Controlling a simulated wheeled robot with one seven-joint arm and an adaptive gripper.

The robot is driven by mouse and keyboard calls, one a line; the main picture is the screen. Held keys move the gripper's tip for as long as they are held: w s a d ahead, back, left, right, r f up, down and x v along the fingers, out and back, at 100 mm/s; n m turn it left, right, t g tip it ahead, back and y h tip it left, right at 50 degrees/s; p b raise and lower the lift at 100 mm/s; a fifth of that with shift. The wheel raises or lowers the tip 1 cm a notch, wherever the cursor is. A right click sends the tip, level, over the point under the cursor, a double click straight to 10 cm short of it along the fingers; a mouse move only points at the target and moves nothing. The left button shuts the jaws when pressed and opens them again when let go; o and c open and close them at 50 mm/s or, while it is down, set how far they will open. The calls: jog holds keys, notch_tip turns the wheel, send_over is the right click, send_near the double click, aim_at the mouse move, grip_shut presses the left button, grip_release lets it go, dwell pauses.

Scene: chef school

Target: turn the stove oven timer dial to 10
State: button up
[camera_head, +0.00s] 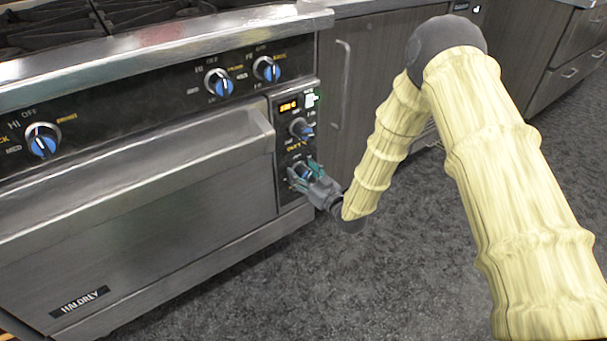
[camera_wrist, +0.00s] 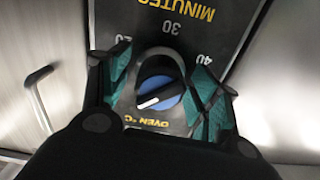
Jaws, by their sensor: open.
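The timer dial (camera_wrist: 159,92) is a round blue and black knob with a white pointer line. In the wrist view it sits under printed marks 20, 30, 40 and MINUTES, which appear upside down. The white line lies nearly sideways, its left end slightly lower. My gripper (camera_wrist: 163,75) is open, with one green-padded finger on each side of the dial and small gaps between. In the head view my gripper (camera_head: 303,173) is at the lower dial of the stove's right-hand control panel, mostly hiding it.
The oven door handle (camera_head: 140,185) juts out to the left. A cabinet (camera_head: 365,75) with a vertical handle stands to the right. The grey floor (camera_head: 330,285) in front is clear.

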jog(key=c, duration=1)
jog(key=shift+d+r+m+p, duration=0.15)
jog(key=shift+m+p, duration=0.35)
jog(key=shift+p, duration=0.25)
jog(key=shift+f+m+p, duration=0.2)
jog(key=shift+m+p, duration=0.25)
jog(key=shift+m, duration=0.25)
jog(key=o, duration=1)
jog(key=v, duration=1.2)
